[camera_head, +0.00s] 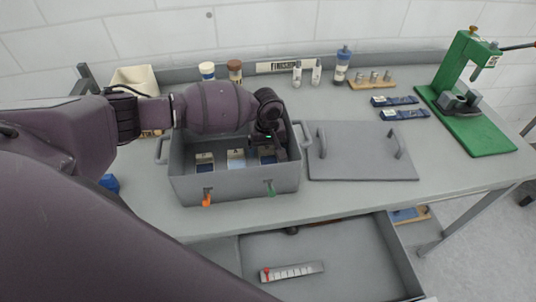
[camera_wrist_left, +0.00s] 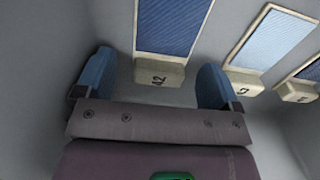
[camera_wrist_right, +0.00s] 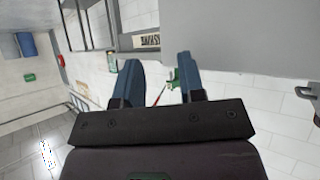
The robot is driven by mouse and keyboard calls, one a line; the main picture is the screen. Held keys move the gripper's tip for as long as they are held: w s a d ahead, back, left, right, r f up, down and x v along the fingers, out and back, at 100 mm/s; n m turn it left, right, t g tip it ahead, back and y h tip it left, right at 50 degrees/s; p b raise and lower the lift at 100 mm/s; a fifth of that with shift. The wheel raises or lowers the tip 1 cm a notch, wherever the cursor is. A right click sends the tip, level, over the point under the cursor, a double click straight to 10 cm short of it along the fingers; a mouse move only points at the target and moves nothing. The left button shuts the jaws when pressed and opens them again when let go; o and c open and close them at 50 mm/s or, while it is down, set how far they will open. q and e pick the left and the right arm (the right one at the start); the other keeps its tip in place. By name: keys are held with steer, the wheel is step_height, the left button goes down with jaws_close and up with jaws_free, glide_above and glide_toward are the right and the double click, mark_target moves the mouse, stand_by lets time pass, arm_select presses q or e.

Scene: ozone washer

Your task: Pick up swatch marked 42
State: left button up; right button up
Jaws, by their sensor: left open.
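The swatch marked 42 (camera_wrist_left: 172,30) is dark blue with a cream tag numbered 42. In the left wrist view its tag lies ahead of and between the fingers of my left gripper (camera_wrist_left: 155,85), which is open and apart from it. In the head view my left gripper (camera_head: 275,150) reaches down into the grey box (camera_head: 235,190) over the right-hand swatch, partly hiding it. My right gripper (camera_wrist_right: 160,80) is partly open and empty, away from the bench.
The box has an orange clip (camera_head: 206,198) and a green clip (camera_head: 271,188) on its front. Its grey lid (camera_head: 362,160) lies to the right. A green press (camera_head: 465,95) stands far right. An open drawer (camera_head: 345,262) holds a strip with a red mark (camera_head: 291,271).

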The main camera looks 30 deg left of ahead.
arm_select(q)
steer(key=shift+f, duration=0.25)
steer(key=c, duration=1)
steer(key=shift+r, duration=0.15)
